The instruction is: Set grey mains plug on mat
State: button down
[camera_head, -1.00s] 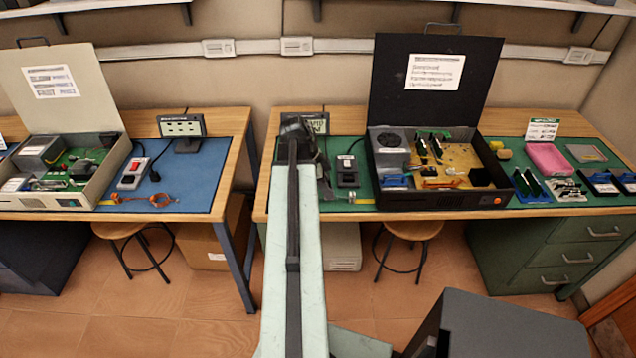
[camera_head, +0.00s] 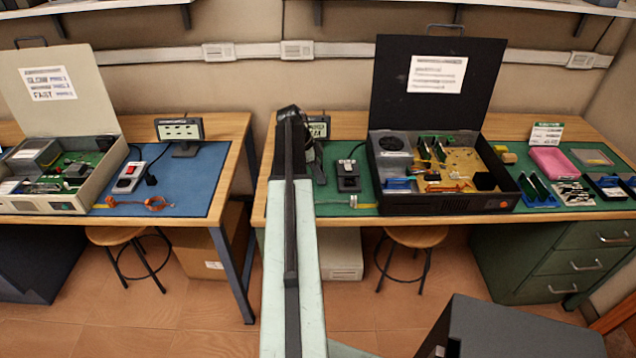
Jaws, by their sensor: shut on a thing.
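My gripper (camera_head: 316,160) is at the far end of my arm, over the left part of the green mat (camera_head: 337,200) on the right bench. Its dark parts show only partly beside the arm, and the fingertips are hidden. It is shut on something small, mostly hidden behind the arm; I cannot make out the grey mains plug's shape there. A blue mat (camera_head: 205,180) covers the left bench. A dark plug-like piece (camera_head: 151,180) lies on it beside a grey switch box with a red switch (camera_head: 130,175).
A dark switch box (camera_head: 348,177) stands on the green mat just right of my gripper. The open black case (camera_head: 440,203) is further right. A small display (camera_head: 319,125) stands behind my gripper. Bare green mat shows near the front edge.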

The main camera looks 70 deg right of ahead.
jog(key=shift+f, duration=0.3)
jog(key=c, duration=1.3)
grip_release()
jog(key=shift+r, duration=0.1)
jog(key=shift+w+r+p, duration=0.1)
jog(key=shift+r+p, duration=0.5)
jog(key=shift+p, duration=0.1)
jog(key=p+v, duration=1)
jog(key=v, duration=0.1)
